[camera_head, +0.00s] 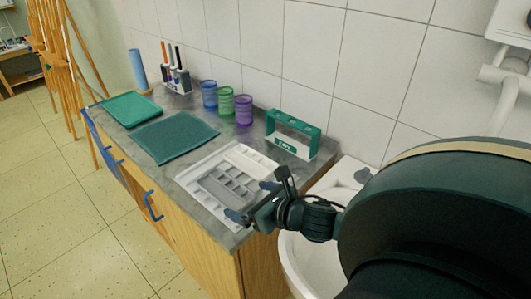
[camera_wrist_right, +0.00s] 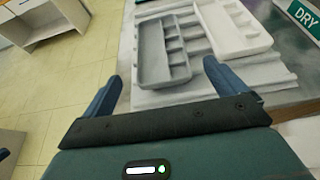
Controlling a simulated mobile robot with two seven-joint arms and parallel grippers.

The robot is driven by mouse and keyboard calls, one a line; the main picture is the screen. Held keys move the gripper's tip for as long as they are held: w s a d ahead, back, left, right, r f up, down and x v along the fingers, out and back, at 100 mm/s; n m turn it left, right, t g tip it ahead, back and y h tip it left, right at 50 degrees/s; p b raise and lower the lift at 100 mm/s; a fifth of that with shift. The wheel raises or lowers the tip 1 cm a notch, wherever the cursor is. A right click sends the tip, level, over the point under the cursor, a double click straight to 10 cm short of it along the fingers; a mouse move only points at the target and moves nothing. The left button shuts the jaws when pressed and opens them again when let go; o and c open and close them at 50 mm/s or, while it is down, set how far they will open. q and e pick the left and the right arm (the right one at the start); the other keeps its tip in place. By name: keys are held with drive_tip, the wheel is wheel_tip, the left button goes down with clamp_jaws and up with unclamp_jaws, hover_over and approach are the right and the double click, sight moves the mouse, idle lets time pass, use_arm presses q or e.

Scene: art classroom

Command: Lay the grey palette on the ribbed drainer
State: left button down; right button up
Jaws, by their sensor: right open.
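The grey palette (camera_head: 222,188), with several wells, lies on the white ribbed drainer (camera_head: 191,180) near the counter's front right end. In the right wrist view the palette (camera_wrist_right: 152,58) looks flat, with drainer ribs (camera_wrist_right: 165,98) showing at its near end. A white palette (camera_head: 252,160) lies beside it, towards the wall; it also shows in the wrist view (camera_wrist_right: 228,42). My right gripper (camera_head: 252,201) is open and empty at the palette's near end, with its fingers (camera_wrist_right: 160,85) apart and no visible contact. My left gripper is out of view.
A green rack marked DRY (camera_head: 292,136) stands behind the drainer. A teal mat (camera_head: 174,138), a teal tray (camera_head: 131,109) and several coloured mesh cups (camera_head: 226,101) are further left. A white sink (camera_head: 296,262) is right of the counter.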

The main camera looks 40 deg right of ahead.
drive_tip(key=v, duration=0.5)
drive_tip(key=shift+s+r, duration=0.1)
drive_tip(key=shift+r, duration=0.05)
idle(0.3)
